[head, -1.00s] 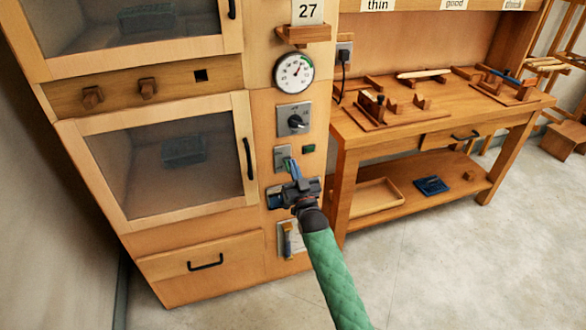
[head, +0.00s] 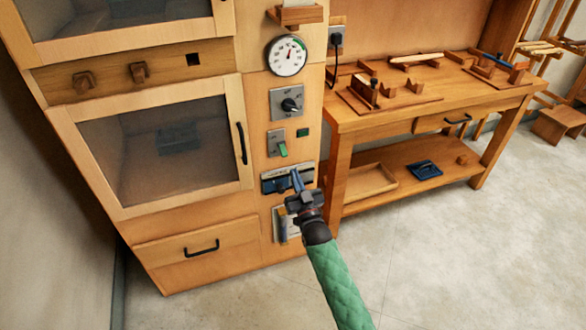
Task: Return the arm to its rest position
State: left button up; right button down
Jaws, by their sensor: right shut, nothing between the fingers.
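My right gripper (head: 297,180) is shut and empty. It is in front of the wooden cabinet's control column, at the end of my green-sleeved right arm (head: 338,284). Its fingers point up and away, over a blue and grey plate (head: 274,180) on the column; whether they touch it I cannot tell. Just above is a switch plate with a green rocker (head: 282,149), clear of the fingers. My left gripper is not in view.
The wooden cabinet (head: 190,235) has glazed doors, a dial (head: 287,56) and a black knob (head: 290,105). A workbench (head: 400,114) with a lower shelf stands close on the right, holding a tray (head: 368,183). The floor (head: 450,250) at the lower right is clear.

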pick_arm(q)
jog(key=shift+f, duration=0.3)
pick_arm(e)
jog(key=shift+s+d+f, duration=0.1)
jog(key=shift+s+f, duration=0.15)
